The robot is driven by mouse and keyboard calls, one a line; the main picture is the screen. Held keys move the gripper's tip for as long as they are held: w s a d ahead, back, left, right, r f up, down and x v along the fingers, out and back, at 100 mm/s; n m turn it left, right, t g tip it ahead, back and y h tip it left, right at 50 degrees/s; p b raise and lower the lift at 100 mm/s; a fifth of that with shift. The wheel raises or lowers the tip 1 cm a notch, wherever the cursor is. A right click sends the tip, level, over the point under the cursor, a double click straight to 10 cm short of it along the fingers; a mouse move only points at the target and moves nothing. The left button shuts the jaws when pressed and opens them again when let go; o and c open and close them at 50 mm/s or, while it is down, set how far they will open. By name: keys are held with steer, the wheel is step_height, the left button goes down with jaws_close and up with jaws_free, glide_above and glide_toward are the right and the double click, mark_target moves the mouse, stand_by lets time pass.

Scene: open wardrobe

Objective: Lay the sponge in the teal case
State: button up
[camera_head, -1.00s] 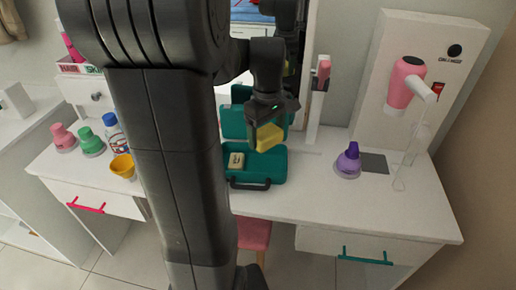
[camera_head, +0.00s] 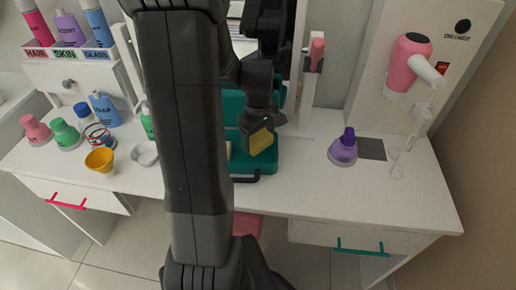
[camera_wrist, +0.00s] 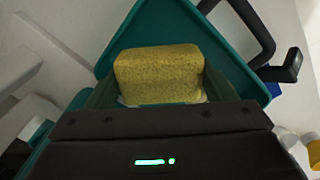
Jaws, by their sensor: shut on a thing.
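The yellow sponge (camera_head: 261,142) is held in my gripper (camera_head: 258,132), whose jaws are shut on it. In the wrist view the sponge (camera_wrist: 158,74) sits between the fingers with the teal case behind it. The teal case (camera_head: 268,170) lies open on the white desk, its lid (camera_head: 232,104) raised at the back and its dark handle (camera_head: 245,179) toward the front. The sponge is over the case's right part; I cannot tell whether it touches the floor of the case. A small pale block (camera_head: 229,150) in the case is mostly hidden by my arm.
A pink hair dryer (camera_head: 408,62) hangs on the panel at right. The desk's front right is clear.

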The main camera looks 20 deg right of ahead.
mark_target(258, 157)
steer(key=shift+f, duration=2.3)
steer(key=shift+f+b, duration=0.15)
steer(key=shift+b, duration=0.2)
steer(key=o, duration=0.7)
step_height(258, 157, up, 12)
steer(key=shift+r+p, duration=0.2)
steer(key=shift+p, duration=0.45)
